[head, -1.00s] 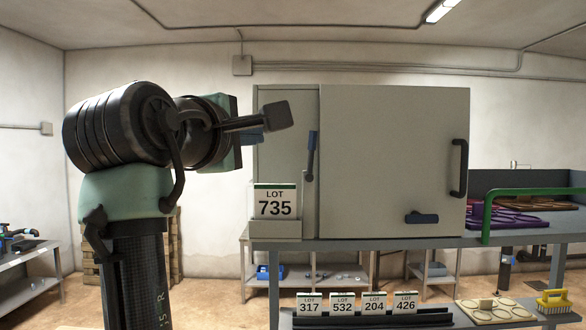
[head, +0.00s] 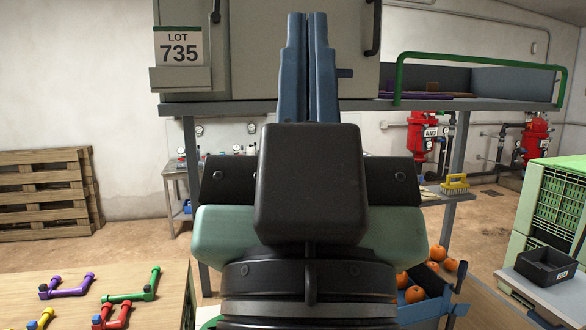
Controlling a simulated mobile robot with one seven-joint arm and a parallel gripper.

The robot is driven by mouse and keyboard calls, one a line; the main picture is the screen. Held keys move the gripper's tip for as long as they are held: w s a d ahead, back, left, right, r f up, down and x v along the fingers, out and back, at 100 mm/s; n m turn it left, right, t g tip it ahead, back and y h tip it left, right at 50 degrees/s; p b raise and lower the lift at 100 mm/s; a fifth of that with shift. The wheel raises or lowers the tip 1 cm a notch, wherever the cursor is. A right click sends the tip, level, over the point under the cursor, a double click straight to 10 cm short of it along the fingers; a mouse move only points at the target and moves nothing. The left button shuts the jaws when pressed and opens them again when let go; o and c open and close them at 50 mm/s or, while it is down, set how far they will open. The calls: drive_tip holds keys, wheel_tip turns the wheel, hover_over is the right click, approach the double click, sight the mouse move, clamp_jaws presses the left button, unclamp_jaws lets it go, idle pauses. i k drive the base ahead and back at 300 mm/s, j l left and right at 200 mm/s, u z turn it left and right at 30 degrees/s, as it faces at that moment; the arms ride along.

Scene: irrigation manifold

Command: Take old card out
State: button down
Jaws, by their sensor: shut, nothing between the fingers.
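The LOT 735 card (head: 179,48), white with a green top edge, stands upright in a grey holder (head: 180,80) at the left front of the grey cabinet. My gripper (head: 307,18) is in the middle of the head view, its blue fingers pointing up and pressed together, with nothing between them. It overlaps the cabinet front in the picture, to the right of the card and clearly apart from it. The other LOT cards are not visible now.
The grey cabinet (head: 262,45) stands on a shelf (head: 420,105) with a green rail (head: 480,57) at right. A wooden table (head: 90,285) with coloured pipe pieces is at lower left. Pallets (head: 45,200) stand behind it. Green crates (head: 560,205) and a black tray (head: 545,266) are at right.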

sight(177, 46)
drive_tip(key=i+j+u, duration=0.15)
drive_tip(key=i+j, duration=0.2)
drive_tip(key=j, duration=0.25)
drive_tip(key=i+j+u, duration=0.1)
drive_tip(key=i+j, duration=0.25)
drive_tip(key=j, duration=0.25)
drive_tip(key=i+j+u, duration=0.15)
drive_tip(key=i+j, duration=0.25)
drive_tip(key=j, duration=0.1)
